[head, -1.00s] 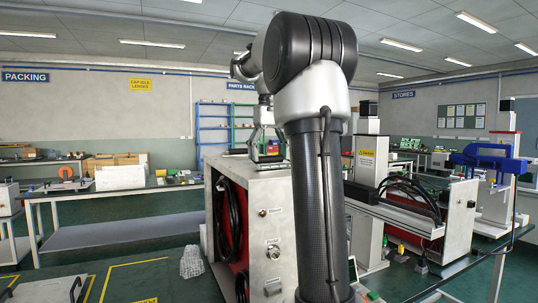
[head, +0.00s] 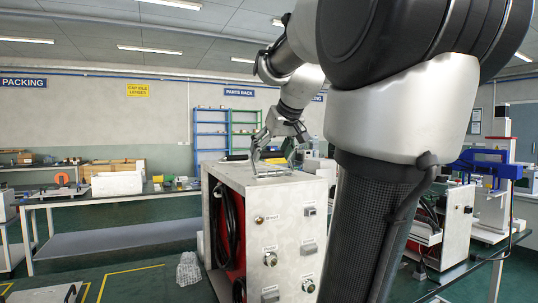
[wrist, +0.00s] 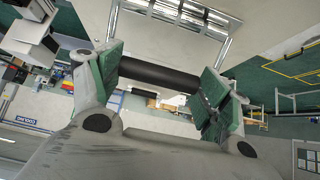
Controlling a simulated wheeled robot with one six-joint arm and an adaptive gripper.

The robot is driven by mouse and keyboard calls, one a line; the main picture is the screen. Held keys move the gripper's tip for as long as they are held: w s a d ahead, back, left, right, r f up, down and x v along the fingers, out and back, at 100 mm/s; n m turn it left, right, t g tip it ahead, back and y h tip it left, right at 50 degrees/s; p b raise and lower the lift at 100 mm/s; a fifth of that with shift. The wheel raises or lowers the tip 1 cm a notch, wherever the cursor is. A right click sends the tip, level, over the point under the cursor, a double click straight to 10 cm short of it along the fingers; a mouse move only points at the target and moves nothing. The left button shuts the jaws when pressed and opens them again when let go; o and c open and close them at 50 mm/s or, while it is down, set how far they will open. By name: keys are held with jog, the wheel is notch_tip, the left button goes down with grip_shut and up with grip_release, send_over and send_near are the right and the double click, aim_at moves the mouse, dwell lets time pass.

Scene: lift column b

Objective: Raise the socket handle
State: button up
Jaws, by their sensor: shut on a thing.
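My gripper (head: 273,152) is over the top of a pale grey cabinet (head: 290,215) in the head view, pointing down. In the wrist view, its two green-padded fingers (wrist: 162,78) stand apart with a black cylindrical bar, the socket handle (wrist: 158,75), spanning between them. The pads meet the bar near its two ends. A dark bar also shows at the fingers in the head view, small and partly hidden. I cannot tell how far it stands above its base.
The cabinet's open left side shows black hoses on red (head: 232,220); its front carries several knobs and labels. A long workbench (head: 110,200) stands at the left. A blue clamp-like fixture (head: 490,160) stands at the right. My arm hides much of the right half.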

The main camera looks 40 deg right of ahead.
aim_at(271, 155)
jog(key=t, duration=0.1)
jog(key=s+t, duration=0.1)
jog(key=s+t+h, duration=0.1)
jog(key=shift+s+a, duration=0.15)
jog(key=shift+a, duration=0.1)
jog(key=shift+s+a+f+t, duration=0.15)
jog(key=shift+s+t, duration=0.2)
jog(key=shift+t, duration=0.35)
jog(key=shift+s+a+f+t, duration=0.1)
jog(key=shift+s+t, duration=0.2)
jog(key=shift+t, duration=0.4)
jog(key=o, duration=1.4)
jog(key=shift+o, duration=0.2)
notch_tip(271, 155, up, 11)
jog(key=shift+f, duration=0.2)
